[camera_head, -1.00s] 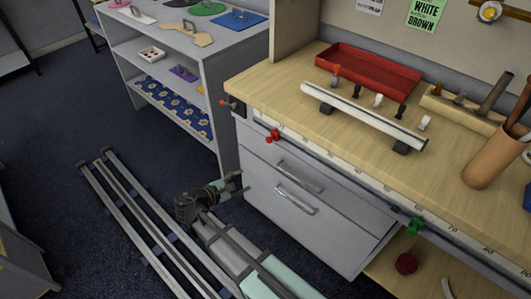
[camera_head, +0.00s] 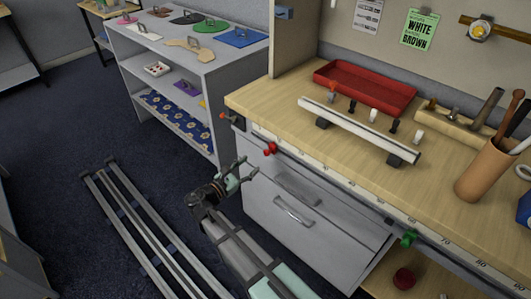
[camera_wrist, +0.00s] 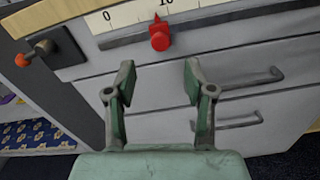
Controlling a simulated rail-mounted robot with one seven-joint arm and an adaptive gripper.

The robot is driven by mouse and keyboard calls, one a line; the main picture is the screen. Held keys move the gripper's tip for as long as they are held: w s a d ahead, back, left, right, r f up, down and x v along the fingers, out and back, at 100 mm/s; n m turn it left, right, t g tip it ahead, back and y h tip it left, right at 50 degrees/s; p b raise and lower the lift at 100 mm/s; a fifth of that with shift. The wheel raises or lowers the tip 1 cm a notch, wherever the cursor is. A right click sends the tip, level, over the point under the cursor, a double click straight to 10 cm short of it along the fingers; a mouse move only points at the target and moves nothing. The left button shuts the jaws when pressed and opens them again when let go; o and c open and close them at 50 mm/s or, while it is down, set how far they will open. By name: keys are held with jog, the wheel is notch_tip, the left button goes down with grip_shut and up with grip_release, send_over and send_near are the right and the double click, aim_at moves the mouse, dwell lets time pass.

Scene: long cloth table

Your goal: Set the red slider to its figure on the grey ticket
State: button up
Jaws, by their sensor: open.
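The red slider (camera_head: 270,149) sits on the scale rail (camera_head: 340,178) along the front edge of the workbench, near its left end. In the wrist view the red slider (camera_wrist: 160,38) has its pointer at about the 10 mark of the scale (camera_wrist: 130,18). My gripper (camera_head: 243,178) is open and empty, in front of the cabinet and a little below and left of the slider. In the wrist view my gripper's fingers (camera_wrist: 158,78) stand apart, with the slider ahead between and above them. The grey ticket (camera_head: 367,15) hangs on the back board; its figures are too small to read.
A green slider (camera_head: 408,238) sits farther right on the same rail. A lever with an orange tip (camera_wrist: 42,52) juts out left of the scale. Drawer handles (camera_head: 293,210) stick out below.

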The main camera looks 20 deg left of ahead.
aim_at(265, 153)
jog(key=p+x, duration=0.1)
jog(key=x, duration=0.8)
jog(key=shift+w, duration=0.1)
grip_shut()
